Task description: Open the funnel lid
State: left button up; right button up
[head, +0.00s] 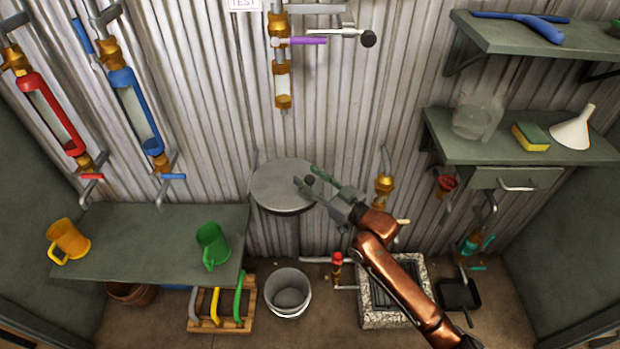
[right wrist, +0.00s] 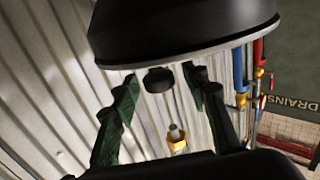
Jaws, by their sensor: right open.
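The funnel lid (head: 278,184) is a round grey disc lying flat in the middle of the head view, against the corrugated wall. It appears shut. A small black knob (head: 309,181) shows at its right edge. My right gripper (head: 311,176) reaches in from the lower right, open, with its fingertips around the knob. In the right wrist view, the black knob (right wrist: 158,80) sits between the two green open fingers, beside the dark funnel (right wrist: 185,30) and its pale rim. I cannot tell whether either finger touches it. My left gripper is not in view.
A shelf (head: 145,225) with an orange mug (head: 70,238) and a green mug (head: 211,245) stands to the left. A bucket (head: 288,291) is on the floor below. A brass valve with a purple lever (head: 308,41) is on the wall above.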

jog(key=shift+c, duration=0.3)
grip_shut()
dwell(0.3)
